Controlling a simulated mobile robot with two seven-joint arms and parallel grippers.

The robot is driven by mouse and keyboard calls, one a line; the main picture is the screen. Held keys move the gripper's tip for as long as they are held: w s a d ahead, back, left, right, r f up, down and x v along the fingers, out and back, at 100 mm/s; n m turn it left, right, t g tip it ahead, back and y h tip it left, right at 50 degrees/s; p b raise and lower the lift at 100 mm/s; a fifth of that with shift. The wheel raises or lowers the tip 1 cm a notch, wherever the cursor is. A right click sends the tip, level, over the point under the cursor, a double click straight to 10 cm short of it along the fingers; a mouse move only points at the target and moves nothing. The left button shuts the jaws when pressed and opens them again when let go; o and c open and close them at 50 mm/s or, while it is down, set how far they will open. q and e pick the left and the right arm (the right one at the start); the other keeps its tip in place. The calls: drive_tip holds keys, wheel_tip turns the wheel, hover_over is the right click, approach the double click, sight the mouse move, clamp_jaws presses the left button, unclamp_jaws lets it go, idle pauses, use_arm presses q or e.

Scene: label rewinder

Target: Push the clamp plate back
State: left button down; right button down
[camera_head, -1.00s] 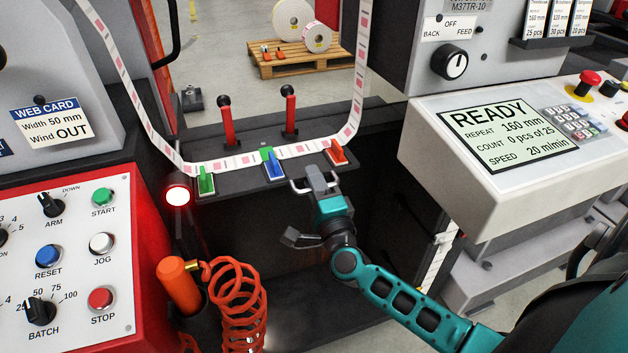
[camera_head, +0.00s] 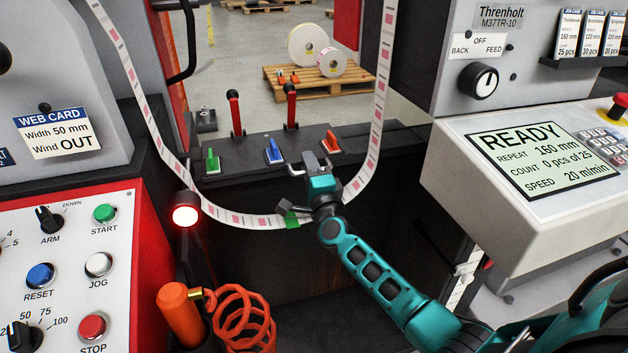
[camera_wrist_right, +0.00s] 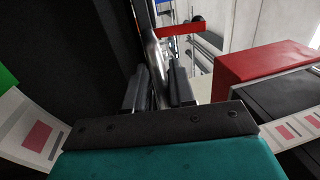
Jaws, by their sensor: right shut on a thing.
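The dark clamp plate (camera_head: 235,171) carries green (camera_head: 212,160), blue (camera_head: 274,151) and orange (camera_head: 331,142) levers near its front edge, with two upright red levers (camera_head: 236,113) behind them. A bent metal handle (camera_head: 294,170) shows at its front right. My right gripper (camera_head: 314,166) is at that handle, in front of the orange lever. In the right wrist view my gripper (camera_wrist_right: 158,88) has its fingers on either side of the metal bar (camera_wrist_right: 154,55), shut on it. My gripper hides part of the handle in the head view. My left gripper is not in view.
The label web (camera_head: 240,217) hangs in a loop in front of the plate, passing close to my right wrist; a green piece (camera_head: 291,220) shows on it. A lit red lamp (camera_head: 186,215) and button panel (camera_head: 70,260) stand left. A display console (camera_head: 450,175) stands right.

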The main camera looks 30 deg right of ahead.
drive_tip(key=shift+w+d+r, duration=0.1)
drive_tip(key=shift+w+r, duration=0.05)
drive_tip(key=shift+r, duration=0.35)
drive_tip(key=c, duration=1.2)
unclamp_jaws()
drive_tip(key=shift+o, duration=0.2)
